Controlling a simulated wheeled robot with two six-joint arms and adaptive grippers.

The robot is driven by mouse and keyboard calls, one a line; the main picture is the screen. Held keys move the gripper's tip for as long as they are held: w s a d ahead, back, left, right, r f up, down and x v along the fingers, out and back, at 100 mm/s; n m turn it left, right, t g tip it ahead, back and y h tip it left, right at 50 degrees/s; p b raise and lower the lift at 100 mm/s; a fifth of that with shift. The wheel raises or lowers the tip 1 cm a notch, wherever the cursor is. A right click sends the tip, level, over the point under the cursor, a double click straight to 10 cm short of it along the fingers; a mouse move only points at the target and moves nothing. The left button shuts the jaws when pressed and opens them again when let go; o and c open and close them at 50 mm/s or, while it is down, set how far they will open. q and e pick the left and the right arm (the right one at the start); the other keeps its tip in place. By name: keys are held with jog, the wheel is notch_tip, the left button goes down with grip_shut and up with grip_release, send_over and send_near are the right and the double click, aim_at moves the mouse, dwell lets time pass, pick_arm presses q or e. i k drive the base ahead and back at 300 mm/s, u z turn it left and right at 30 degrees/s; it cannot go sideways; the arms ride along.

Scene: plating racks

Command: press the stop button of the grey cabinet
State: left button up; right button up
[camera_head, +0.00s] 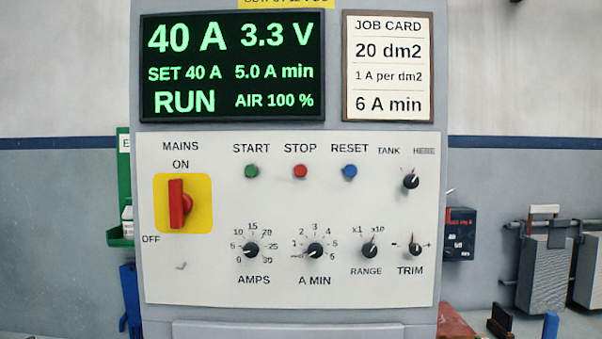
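The grey cabinet (384,14) stands straight ahead and fills the middle of the head view. Its white control panel (210,275) carries a red stop button (300,171) under the word STOP. A green start button (251,171) is to its left and a blue reset button (349,171) to its right. The display (232,67) reads 40 A, 3.3 V, SET 40 A, 5.0 A min, RUN and AIR 100 %. Neither of my grippers is clearly in view, and nothing covers the buttons.
A red mains switch (177,204) on a yellow plate points to ON. Several black knobs line the panel's lower part. A job card (388,66) reads 20 dm2, 1 A per dm2, 6 A min. Grey units with handles (544,272) stand at the right.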

aim_at(300, 171)
jog(key=k, duration=1.35)
jog(key=z, duration=0.35)
jog(key=i, duration=0.5)
jog(key=z, duration=0.6)
jog(key=i, duration=1.05)
jog(key=u, duration=0.3)
